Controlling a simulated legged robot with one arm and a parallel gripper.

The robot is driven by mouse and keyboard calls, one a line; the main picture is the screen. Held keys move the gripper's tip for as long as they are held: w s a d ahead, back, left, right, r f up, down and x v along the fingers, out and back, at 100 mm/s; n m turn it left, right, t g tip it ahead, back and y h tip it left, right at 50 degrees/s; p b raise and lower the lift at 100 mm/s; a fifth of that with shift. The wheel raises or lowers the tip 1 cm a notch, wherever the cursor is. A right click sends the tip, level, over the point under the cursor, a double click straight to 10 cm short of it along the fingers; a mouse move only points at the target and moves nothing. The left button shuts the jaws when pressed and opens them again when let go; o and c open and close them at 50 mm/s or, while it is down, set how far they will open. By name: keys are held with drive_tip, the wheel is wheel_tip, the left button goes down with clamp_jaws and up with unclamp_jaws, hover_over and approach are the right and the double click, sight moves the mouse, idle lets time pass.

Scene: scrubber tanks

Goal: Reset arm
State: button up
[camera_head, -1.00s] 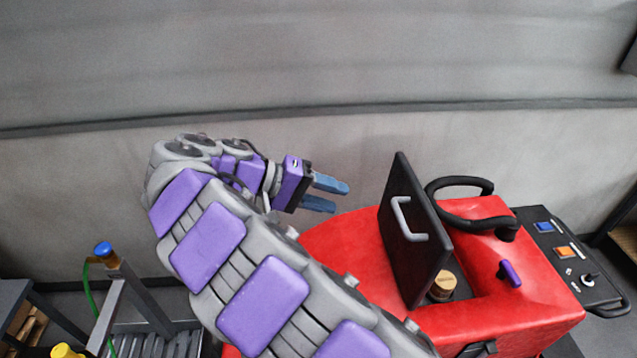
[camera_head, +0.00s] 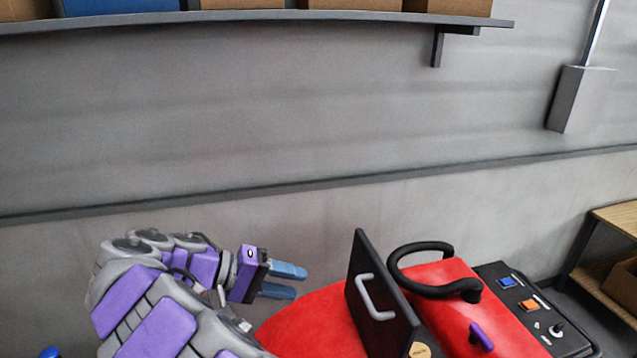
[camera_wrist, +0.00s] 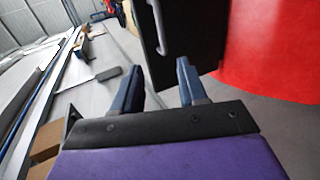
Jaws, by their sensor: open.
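My gripper (camera_head: 284,281) is at the lower left in the head view, at the end of my purple and grey arm. Its two blue fingers are apart, with nothing between them. They point right toward the black lid of the red scrubber and look apart from it. The red scrubber (camera_head: 310,316) is at the lower right, and its black lid (camera_head: 372,295) with a grey handle stands upright, open. In the wrist view the gripper (camera_wrist: 158,85) is also open and empty. Beyond it are the black lid (camera_wrist: 200,30) and the red body (camera_wrist: 270,60).
A black curved handle (camera_head: 402,264) and a control panel (camera_head: 535,305) are on the scrubber. A wall shelf (camera_head: 350,20) with boxes runs along the top. A wooden shelf unit (camera_head: 615,215) is at the right. Bare wall fills the middle.

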drive_tip(key=s+d+r+m+g+y, duration=0.1)
drive_tip(key=d+g, duration=0.1)
drive_tip(key=d, duration=0.6)
drive_tip(key=s+d+r+m+g+y, duration=0.1)
drive_tip(key=s+d+g, duration=0.1)
drive_tip(key=d, duration=0.5)
drive_tip(key=s+d+f+m+g+y, duration=0.1)
drive_tip(key=s+d+f+g+y, duration=0.15)
drive_tip(key=s+d, duration=0.75)
drive_tip(key=s+a+f+y, duration=0.1)
drive_tip(key=s+f+y, duration=0.3)
drive_tip(key=s, duration=0.5)
drive_tip(key=s+f+y, duration=0.3)
drive_tip(key=s+y, duration=0.1)
drive_tip(key=s, duration=0.4)
drive_tip(key=w+b+x, duration=0.3)
drive_tip(key=b+x, duration=1.1)
drive_tip(key=b, duration=0.1)
drive_tip(key=shift+f+m+t, duration=0.3)
drive_tip(key=shift+f+t, duration=0.15)
drive_tip(key=shift+f, duration=0.25)
